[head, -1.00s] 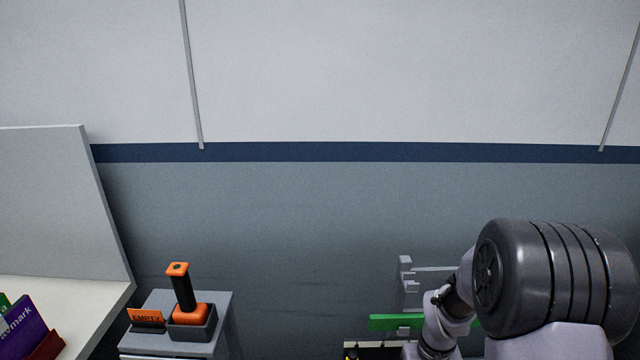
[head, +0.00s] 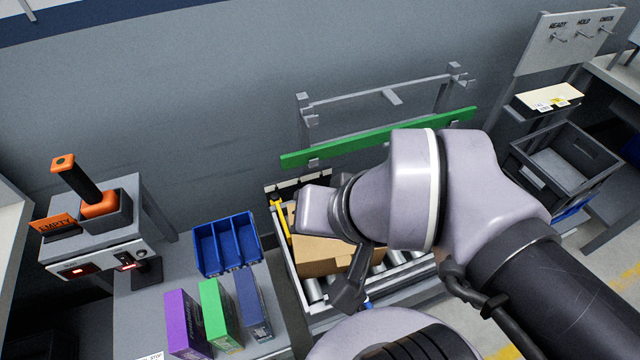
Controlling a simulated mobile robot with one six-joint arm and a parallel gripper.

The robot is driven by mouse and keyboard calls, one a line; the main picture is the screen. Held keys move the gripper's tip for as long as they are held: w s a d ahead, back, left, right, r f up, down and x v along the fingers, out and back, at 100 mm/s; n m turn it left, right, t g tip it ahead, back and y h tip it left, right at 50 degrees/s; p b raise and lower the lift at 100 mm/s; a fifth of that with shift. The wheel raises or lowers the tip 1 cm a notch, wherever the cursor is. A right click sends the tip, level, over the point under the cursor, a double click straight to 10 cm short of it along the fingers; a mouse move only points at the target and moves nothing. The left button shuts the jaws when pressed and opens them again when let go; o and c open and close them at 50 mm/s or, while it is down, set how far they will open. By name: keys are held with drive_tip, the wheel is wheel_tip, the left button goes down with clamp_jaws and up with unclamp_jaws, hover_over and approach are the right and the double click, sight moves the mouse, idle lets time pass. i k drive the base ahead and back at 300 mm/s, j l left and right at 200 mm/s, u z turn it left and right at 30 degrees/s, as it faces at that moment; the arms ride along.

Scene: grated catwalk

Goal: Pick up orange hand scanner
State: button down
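The orange hand scanner (head: 78,186) has a black grip and orange ends. It stands upright in a dark grey cradle (head: 121,217) on a small grey stand at the left of the head view. My gripper (head: 352,292) is low in the middle of the picture, well to the right of the scanner and apart from it. Only dark parts of it show below my wrist, and I cannot tell whether its fingers are open or shut.
An orange EMPTY sign (head: 57,225) stands beside the cradle. A blue divided bin (head: 226,243) and purple, green and blue upright boxes (head: 217,312) are nearer. A cardboard box (head: 310,256) lies on a roller conveyor under my arm. A grey crate (head: 565,160) is at right.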

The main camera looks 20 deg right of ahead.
sight(95, 203)
drive_tip(key=u, duration=1.25)
drive_tip(key=z, duration=1.65)
drive_tip(key=j+u, duration=0.3)
drive_tip(key=j, duration=0.8)
